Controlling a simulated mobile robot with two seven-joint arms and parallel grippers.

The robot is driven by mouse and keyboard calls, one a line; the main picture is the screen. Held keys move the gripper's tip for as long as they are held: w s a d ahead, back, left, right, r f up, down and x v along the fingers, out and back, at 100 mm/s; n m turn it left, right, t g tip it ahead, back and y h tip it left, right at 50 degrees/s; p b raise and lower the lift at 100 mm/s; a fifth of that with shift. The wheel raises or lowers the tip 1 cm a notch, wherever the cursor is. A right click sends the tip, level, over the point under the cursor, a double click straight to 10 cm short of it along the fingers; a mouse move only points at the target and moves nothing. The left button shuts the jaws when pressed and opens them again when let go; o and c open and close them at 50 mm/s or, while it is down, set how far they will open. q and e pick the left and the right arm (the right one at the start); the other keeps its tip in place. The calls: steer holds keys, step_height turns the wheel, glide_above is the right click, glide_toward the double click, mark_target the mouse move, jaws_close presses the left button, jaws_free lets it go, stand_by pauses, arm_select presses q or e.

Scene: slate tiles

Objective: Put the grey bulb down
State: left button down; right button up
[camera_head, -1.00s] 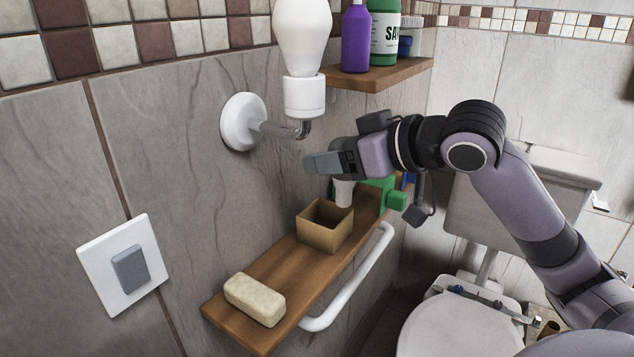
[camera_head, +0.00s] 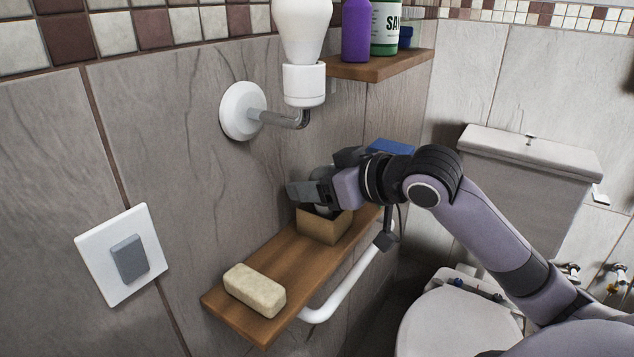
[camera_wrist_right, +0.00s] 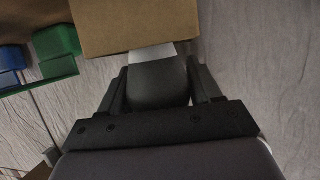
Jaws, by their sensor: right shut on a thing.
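The grey bulb (camera_wrist_right: 158,82) has a grey body and a white base, and shows best in the right wrist view. My right gripper (camera_head: 306,191) is shut on its body, just above the small open cardboard box (camera_head: 324,228). The box also shows in the right wrist view (camera_wrist_right: 135,22). The bulb's white base points at the box; its end is hidden at the box's edge, so I cannot tell how far inside it is. The box stands on the lower wooden shelf (camera_head: 262,262). My left gripper is not in view.
A bar of soap (camera_head: 255,290) lies at the shelf's near end. A white rail (camera_head: 345,295) runs along its front. A wall lamp with a white bulb (camera_head: 303,30) is above. Blue (camera_wrist_right: 12,60) and green (camera_wrist_right: 57,42) things are beside the box. Bottles stand on the upper shelf (camera_head: 385,66).

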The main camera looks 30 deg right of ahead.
steer(key=shift+f, duration=0.1)
steer(key=o, duration=0.9)
steer(key=shift+r, duration=0.2)
arm_select(q)
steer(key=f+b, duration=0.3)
steer(key=b, duration=0.2)
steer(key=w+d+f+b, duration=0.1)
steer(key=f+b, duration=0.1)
steer(key=b, duration=0.1)
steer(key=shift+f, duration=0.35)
arm_select(e)
steer(key=v, duration=1.2)
